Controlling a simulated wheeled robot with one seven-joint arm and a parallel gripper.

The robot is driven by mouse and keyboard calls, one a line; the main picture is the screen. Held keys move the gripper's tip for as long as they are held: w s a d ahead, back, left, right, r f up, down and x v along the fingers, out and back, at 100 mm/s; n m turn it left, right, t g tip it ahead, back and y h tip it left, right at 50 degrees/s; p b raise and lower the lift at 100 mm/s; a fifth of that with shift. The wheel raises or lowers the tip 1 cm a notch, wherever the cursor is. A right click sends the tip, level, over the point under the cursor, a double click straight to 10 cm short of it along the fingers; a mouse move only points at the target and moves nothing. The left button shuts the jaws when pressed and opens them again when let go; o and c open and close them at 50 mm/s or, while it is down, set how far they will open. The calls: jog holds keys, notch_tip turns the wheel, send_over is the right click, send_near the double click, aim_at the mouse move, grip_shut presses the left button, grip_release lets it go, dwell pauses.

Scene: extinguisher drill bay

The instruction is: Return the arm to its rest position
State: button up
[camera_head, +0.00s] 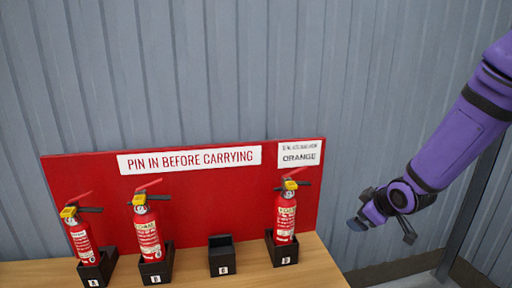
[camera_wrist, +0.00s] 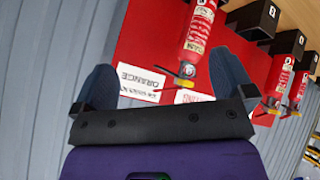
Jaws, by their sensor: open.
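My gripper (camera_head: 382,222) is at the right of the head view, at the end of my purple arm, to the right of the red board and clear of the extinguishers. In the wrist view my gripper (camera_wrist: 160,88) shows two dark fingers spread apart, with nothing held between them. Behind them are the red board, the ORANGE label (camera_wrist: 141,84) and an extinguisher (camera_wrist: 198,35), all seen upside down. That nearest extinguisher (camera_head: 285,216) stands upright in its black holder in the head view.
Two more extinguishers, the left one (camera_head: 80,238) and the middle one (camera_head: 148,232), stand in black holders on the wooden table (camera_head: 198,275). One black holder (camera_head: 221,258) is empty. The red board (camera_head: 220,195) carries a "PIN IN BEFORE CARRYING" sign (camera_head: 190,160). Free space surrounds my gripper.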

jog(key=s+r+m+g+h, duration=0.1)
jog(key=s+r+m, duration=0.3)
jog(key=s+r, duration=0.6)
jog(key=s+r+m+g+h, duration=0.1)
jog(key=s+r+m, duration=0.4)
jog(key=s+r, duration=0.5)
jog(key=s+g, duration=0.1)
jog(key=s, duration=0.7)
jog(key=shift+s+d+r+m, duration=0.2)
jog(key=shift+d+r+m, duration=0.1)
jog(key=shift+d+r, duration=0.1)
